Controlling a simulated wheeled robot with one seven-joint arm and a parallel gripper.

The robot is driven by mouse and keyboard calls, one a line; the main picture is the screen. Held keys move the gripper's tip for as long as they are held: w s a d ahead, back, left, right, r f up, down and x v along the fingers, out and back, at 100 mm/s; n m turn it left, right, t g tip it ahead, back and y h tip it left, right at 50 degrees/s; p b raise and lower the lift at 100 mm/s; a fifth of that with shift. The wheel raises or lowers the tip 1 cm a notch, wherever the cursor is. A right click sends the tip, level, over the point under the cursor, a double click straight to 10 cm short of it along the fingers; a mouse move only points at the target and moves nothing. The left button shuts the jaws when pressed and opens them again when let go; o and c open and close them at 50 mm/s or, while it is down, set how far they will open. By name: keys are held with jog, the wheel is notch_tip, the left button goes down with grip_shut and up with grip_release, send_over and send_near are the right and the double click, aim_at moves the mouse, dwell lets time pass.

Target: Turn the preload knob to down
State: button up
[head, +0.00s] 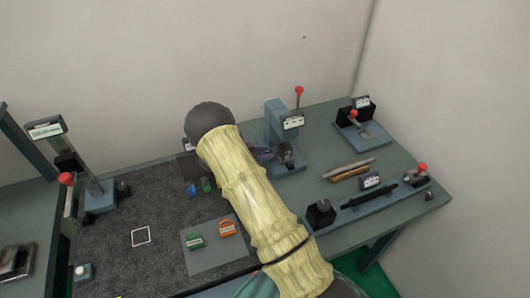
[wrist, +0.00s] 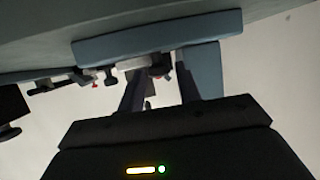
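A blue-grey fixture (head: 274,120) with an upright column, a white label and a red-balled lever stands at the back middle of the bench. A dark round knob-like part (head: 285,153) sits low on its front. I cannot read the labels, so I cannot tell for sure which part is the preload knob. My gripper (head: 262,153) is mostly hidden behind my sleeved arm, just left of that part. In the wrist view my gripper (wrist: 160,78) shows two fingers apart with nothing clearly between them. The blue-grey base (wrist: 110,48) shows close beyond the fingertips.
A long fixture with a black knob (head: 320,213) lies at the front right. Two rods (head: 350,169) lie behind it. Another lever fixture (head: 361,125) stands at the back right. Green and orange parts lie on a grey mat (head: 208,258). A tall stand (head: 95,195) is at left.

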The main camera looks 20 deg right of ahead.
jog(key=shift+d+r, duration=0.15)
notch_tip(320, 180, up, 10)
jog(key=b, duration=0.2)
dwell(0.4)
jog(key=s+a+f+n+t+y+b, duration=0.1)
jog(key=s+a+n+t+b, duration=0.1)
jog(key=s+a+b, duration=0.3)
jog(key=s+a+f+n+t+y+b, duration=0.1)
jog(key=s+a+f+n+t+b, duration=0.1)
jog(key=a, duration=0.5)
jog(key=s+t+b, duration=0.1)
jog(key=s+b, duration=0.1)
jog(key=s, duration=0.1)
jog(key=shift+a+f+n+b, duration=0.3)
jog(key=shift+a+n+b, duration=0.1)
